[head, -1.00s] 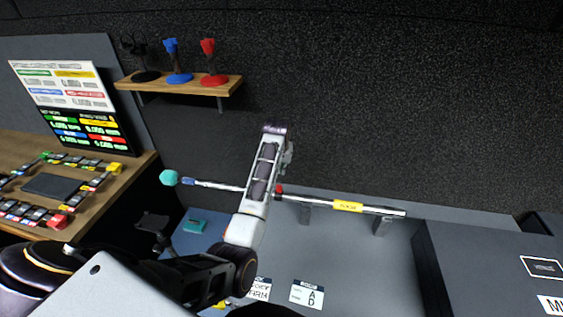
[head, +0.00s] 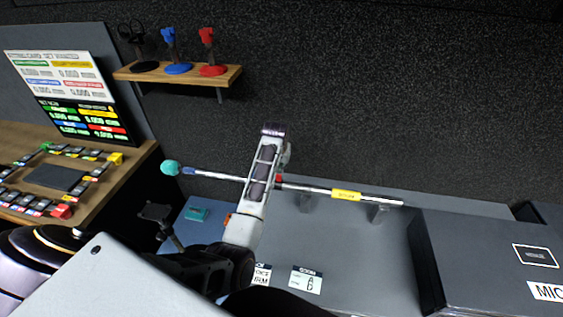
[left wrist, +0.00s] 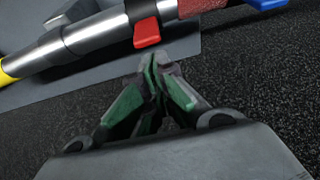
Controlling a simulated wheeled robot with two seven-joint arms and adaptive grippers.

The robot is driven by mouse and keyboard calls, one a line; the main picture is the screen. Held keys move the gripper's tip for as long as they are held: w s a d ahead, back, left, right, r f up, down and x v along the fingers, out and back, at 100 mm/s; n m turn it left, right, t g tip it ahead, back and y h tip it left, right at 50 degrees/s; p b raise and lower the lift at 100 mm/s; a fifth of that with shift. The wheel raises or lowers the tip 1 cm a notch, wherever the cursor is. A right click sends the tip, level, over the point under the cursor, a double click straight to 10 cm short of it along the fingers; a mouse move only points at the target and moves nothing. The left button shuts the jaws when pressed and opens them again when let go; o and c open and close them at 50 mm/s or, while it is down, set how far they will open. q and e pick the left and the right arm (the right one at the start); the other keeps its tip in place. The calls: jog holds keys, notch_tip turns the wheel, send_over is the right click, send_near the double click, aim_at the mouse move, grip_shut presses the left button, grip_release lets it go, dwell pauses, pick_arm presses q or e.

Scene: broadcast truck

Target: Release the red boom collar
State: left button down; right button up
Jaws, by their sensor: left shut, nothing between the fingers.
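The boom pole (head: 320,189) runs across in front of the dark wall, with a teal tip (head: 170,167) at left and a yellow labelled band (head: 346,195) at right. The red boom collar (head: 279,180) shows as a small red spot just right of my left arm. In the left wrist view its red lever (left wrist: 147,32) sticks out from the silver pole. My left gripper (left wrist: 155,62) is shut and empty, its green-and-black fingertips just below the lever; contact cannot be told. In the head view my arm mostly hides this gripper (head: 285,157). My right gripper is out of view.
A wooden shelf (head: 195,76) holds red, blue and black stands. A screen (head: 75,95) and a desk with buttons (head: 145,160) are at left. A dark box (head: 480,250) stands at right. A teal item (head: 197,214) lies below the pole.

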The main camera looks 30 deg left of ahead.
pick_arm(q)
jog(key=shift+s+d, duration=0.15)
jog(key=shift+s, duration=0.4)
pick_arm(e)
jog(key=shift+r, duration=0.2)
pick_arm(q)
jog(key=shift+w, duration=0.1)
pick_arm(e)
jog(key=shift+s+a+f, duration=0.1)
